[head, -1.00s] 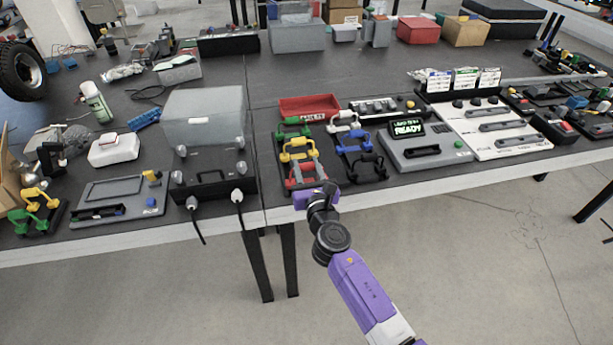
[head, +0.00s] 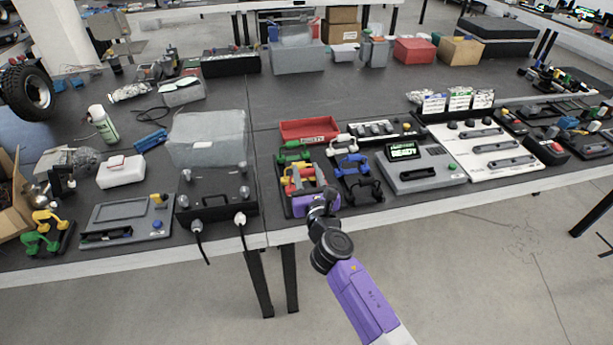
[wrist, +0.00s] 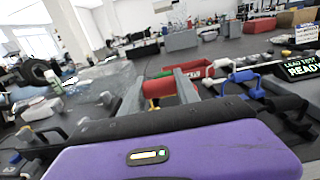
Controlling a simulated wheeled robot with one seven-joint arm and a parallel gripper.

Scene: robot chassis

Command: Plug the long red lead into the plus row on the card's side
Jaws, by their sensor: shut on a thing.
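My gripper (wrist: 161,92) is shut on the red lead (wrist: 158,87); its grey fingers stand on either side of the red grip. In the head view my gripper (head: 306,180) is over the left column of the lead rack, and its purple body hides most of the red lead (head: 290,186). I cannot tell whether the lead is lifted off the rack. A grey test box with a lit "LEAD TEST READY" screen (head: 402,149) stands to the right. Right of it, a white panel (head: 478,153) carries several dark slotted strips. Its row markings are too small to read.
Green (head: 293,152), yellow (head: 296,168), white (head: 343,145), blue (head: 352,164) and black (head: 364,188) leads stand close around my gripper. A red tray (head: 309,130) lies behind them. A black box with a clear cover (head: 208,140) stands to the left.

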